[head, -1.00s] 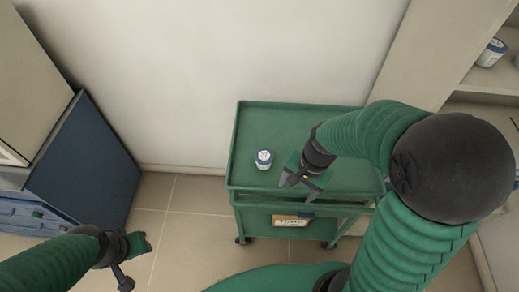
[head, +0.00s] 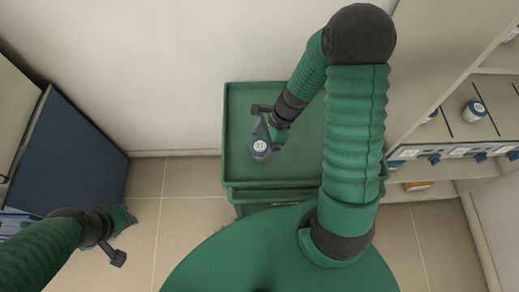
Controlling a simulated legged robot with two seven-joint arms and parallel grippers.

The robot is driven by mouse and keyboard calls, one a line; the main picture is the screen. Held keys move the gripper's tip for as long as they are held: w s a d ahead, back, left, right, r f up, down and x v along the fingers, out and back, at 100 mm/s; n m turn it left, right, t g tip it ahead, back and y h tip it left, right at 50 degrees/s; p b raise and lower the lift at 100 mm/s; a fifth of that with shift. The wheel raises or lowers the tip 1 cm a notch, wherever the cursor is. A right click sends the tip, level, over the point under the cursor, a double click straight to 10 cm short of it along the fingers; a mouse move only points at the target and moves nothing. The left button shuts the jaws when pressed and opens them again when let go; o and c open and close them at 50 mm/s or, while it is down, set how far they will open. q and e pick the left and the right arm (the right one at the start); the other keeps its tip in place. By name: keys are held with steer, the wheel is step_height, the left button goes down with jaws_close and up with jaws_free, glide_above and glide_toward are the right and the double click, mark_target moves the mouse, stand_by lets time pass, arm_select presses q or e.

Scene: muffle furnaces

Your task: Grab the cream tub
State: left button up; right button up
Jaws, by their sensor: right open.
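The cream tub (head: 260,148) is a small white jar with a blue band. It stands upright on the top tray of the green cart (head: 240,174). My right gripper (head: 263,138) is open and right at the tub, with its fingers around or just above it; I cannot tell whether they touch it. My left gripper (head: 122,238) is at the lower left over the floor, well away from the cart.
The tray's raised rim surrounds the tub, and the rest of the tray looks empty. A shelf unit (head: 455,90) at the right holds similar jars (head: 474,111). A dark blue cabinet (head: 75,150) stands at the left. A white wall (head: 180,70) is behind the cart.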

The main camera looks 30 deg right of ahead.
steer(key=shift+w+f, duration=0.2)
steer(key=shift+f, duration=0.75)
steer(key=shift+s+a+r, duration=0.1)
steer(key=shift+a, duration=0.05)
steer(key=shift+a+r, duration=0.1)
steer(key=shift+a, duration=0.1)
steer(key=c, duration=1)
steer(key=shift+d, duration=0.1)
steer(key=c, duration=0.6)
